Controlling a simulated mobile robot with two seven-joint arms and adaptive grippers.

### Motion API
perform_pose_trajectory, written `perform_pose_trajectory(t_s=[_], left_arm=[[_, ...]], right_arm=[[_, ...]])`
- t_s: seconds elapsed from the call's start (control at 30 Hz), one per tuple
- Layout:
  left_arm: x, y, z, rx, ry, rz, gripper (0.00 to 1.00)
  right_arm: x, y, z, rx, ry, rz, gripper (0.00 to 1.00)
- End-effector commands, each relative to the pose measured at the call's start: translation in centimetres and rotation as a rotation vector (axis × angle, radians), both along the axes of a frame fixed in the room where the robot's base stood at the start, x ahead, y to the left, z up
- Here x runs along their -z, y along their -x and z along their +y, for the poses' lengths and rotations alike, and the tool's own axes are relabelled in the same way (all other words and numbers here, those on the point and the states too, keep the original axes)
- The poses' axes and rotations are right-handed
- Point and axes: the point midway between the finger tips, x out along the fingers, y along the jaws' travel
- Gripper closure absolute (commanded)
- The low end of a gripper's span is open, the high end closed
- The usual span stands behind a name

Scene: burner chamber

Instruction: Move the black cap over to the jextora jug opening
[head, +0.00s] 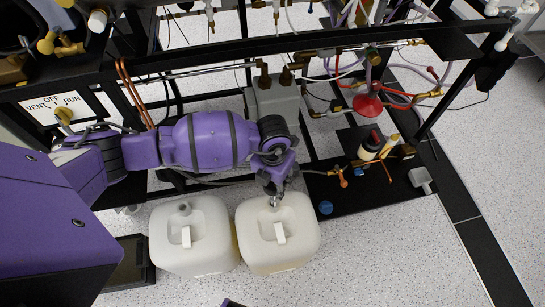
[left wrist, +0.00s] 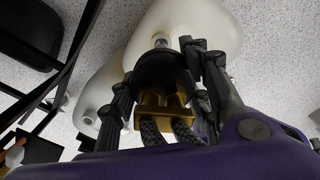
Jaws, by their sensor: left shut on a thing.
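Two whitish jugs with moulded handles stand side by side on the floor, a left jug (head: 165,245) and a right jug (head: 300,245). No label shows which is the jextora jug. My left gripper (head: 274,196) is over the back part of the right jug, where its neck would be, and hides it. In the left wrist view my left gripper (left wrist: 160,82) is shut around a dark rounded piece, apparently the black cap (left wrist: 160,67). A small jug opening (left wrist: 160,42) shows just beyond it; whether they touch I cannot tell. My right gripper is not in view.
A black frame with tubes and valves stands behind the jugs. A blue round piece (head: 326,208) lies on the black base right of the right jug. A red funnel-like part (head: 367,106) is farther back. The speckled floor (head: 390,260) at front right is clear.

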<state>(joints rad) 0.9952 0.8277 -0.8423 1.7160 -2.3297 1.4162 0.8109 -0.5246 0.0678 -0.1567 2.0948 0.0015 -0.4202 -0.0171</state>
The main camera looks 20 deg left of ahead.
Motion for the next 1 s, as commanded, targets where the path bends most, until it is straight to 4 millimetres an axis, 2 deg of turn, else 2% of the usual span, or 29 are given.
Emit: perform_pose_trajectory(t_s=[1.0], left_arm=[[3.1, -0.1, -0.1, 0.001, 0.000, -0.002, 1.00]], right_arm=[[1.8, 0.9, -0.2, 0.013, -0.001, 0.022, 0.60]])
